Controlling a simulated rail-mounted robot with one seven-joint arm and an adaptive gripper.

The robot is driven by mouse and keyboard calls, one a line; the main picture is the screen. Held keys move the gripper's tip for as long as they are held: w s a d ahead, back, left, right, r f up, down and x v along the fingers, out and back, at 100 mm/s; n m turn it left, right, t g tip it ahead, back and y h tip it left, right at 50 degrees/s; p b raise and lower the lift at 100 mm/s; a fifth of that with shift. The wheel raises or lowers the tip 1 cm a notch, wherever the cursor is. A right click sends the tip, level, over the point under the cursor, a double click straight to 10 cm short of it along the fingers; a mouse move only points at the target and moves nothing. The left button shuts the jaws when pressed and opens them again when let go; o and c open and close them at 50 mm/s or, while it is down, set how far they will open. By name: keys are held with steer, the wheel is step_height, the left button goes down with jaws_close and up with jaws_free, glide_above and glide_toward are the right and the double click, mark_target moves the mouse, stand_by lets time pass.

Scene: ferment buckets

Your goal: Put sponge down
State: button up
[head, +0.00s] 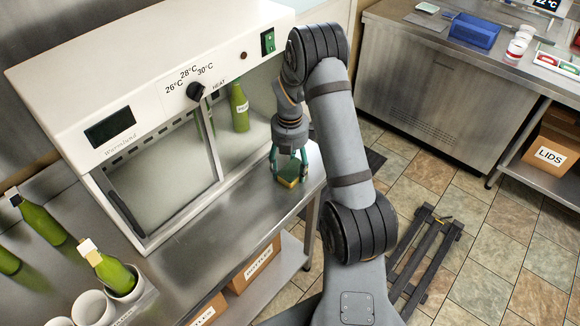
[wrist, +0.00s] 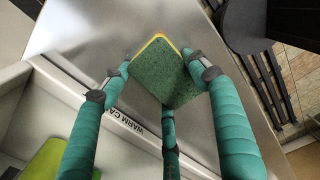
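The sponge (head: 289,181), green on top with a yellow layer, is at the steel counter's right end, in front of the white warming cabinet. It also shows in the wrist view (wrist: 165,75), seen from above and turned like a diamond. My gripper (head: 289,162) points down over it, with its teal fingers around it. In the wrist view the fingertips of my gripper (wrist: 160,67) press against the sponge's sides, and a third finger shows below it. The sponge is very low over the counter or touching it; I cannot tell which.
The white cabinet (head: 150,80) has a sliding glass door, with a green bottle (head: 239,107) inside its open right side. More bottles and white cups (head: 92,308) stand at the counter's left. The steel counter (head: 240,210) is clear around the sponge; its right edge is close.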

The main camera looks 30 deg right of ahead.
mark_target(290, 167)
steer(key=o, duration=0.4)
steer(key=shift+r, duration=0.1)
step_height(290, 167, up, 12)
steer(key=shift+r+b, duration=0.1)
steer(key=shift+b, duration=0.2)
stand_by(0.4)
step_height(290, 167, down, 13)
steer(key=shift+s+r+p, duration=0.1)
steer(key=shift+r+p, duration=0.1)
steer(key=shift+p, duration=0.15)
step_height(290, 167, up, 4)
steer(key=shift+f+b, duration=0.2)
steer(key=shift+b, duration=0.1)
steer(key=shift+r, duration=0.45)
